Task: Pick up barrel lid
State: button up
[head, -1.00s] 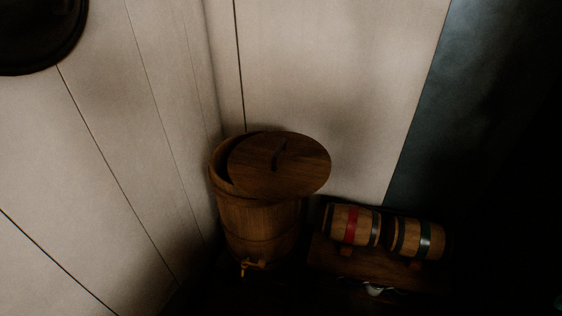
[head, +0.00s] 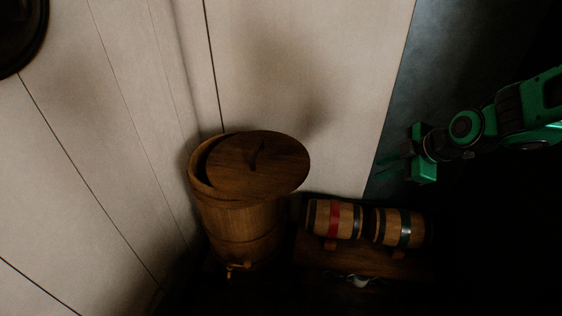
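The barrel lid (head: 282,170) is a round dark wooden disc with a small raised handle (head: 257,153) in its middle. It lies askew on top of the open wooden barrel (head: 238,218), shifted to the right, so a dark gap shows at the barrel's left rim. The barrel stands upright in the corner and has a tap low on its front. My gripper (head: 388,170) is at the right, on my green arm, well to the right of the lid and touching nothing. Its fingers are dim against the dark panel, and their opening is unclear.
Pale plank walls (head: 100,150) close in left and behind. The right side is very dark.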

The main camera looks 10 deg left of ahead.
jog(key=w+a+f+n+y, duration=0.15)
jog(key=a+n, duration=0.25)
jog(key=a, duration=0.4)
jog(key=w+a+n+y, duration=0.1)
jog(key=a+n+y, duration=0.2)
jog(key=a, duration=0.5)
jog(key=n+t+y, duration=0.1)
jog(key=n+y, duration=0.2)
jog(key=n, duration=0.3)
send_near(257, 146)
jog(key=a+f, duration=0.1)
jog(key=w+a+f, duration=0.1)
jog(key=a, duration=0.1)
jog(key=shift+x, duration=3.25)
jog(key=shift+w+d, duration=0.1)
jog(key=shift+w, duration=0.05)
grip_shut()
jog(key=shift+f, duration=0.1)
